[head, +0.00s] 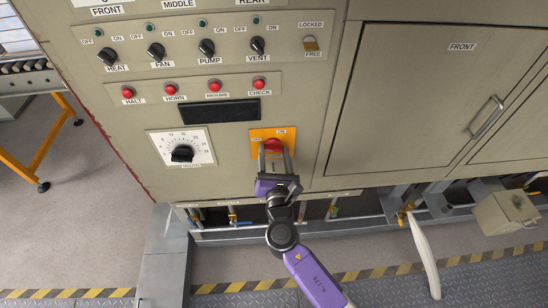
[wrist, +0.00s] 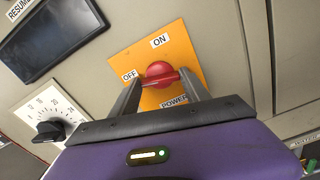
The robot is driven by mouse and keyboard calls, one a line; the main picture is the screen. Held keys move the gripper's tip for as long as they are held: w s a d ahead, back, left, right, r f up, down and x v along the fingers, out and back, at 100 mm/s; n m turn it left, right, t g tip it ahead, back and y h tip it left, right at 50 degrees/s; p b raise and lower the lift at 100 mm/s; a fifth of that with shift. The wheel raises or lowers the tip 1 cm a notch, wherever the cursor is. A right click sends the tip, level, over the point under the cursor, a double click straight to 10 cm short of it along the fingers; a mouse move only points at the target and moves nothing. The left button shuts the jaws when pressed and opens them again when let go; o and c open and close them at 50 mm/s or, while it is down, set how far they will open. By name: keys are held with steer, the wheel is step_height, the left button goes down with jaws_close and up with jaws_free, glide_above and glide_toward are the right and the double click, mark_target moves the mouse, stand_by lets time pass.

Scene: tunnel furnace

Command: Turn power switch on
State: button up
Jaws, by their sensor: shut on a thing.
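The power switch is a red rotary knob (wrist: 160,74) on a yellow-orange plate (wrist: 178,42) labelled OFF, ON and POWER. In the head view the red knob (head: 272,144) shows at the lower middle of the beige panel, partly hidden behind my gripper. My gripper (wrist: 163,82) is at the plate, with its two fingers on either side of the knob, shut on its handle bar. In the wrist view the bar lies roughly level, its left end toward the OFF label. In the head view my gripper (head: 273,152) reaches up to the plate from below.
Left of the plate is a black dial (head: 182,153) on a white scale, with a dark display (head: 219,112) above. Red push buttons (head: 214,86) and black knobs (head: 207,48) sit higher. A door with a handle (head: 487,117) is at right. Pipes run below the panel.

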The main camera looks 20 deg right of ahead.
steer(key=shift+f+m+b, duration=0.2)
steer(key=shift+m+b, duration=5.8)
steer(key=shift+m, duration=1.5)
steer(key=o, duration=1.4)
steer(key=shift+r, duration=0.1)
steer(key=shift+s, duration=0.15)
steer(key=b+v, duration=0.1)
steer(key=v, duration=0.6)
steer(key=shift+s+a, duration=0.1)
steer(key=shift+s, duration=0.15)
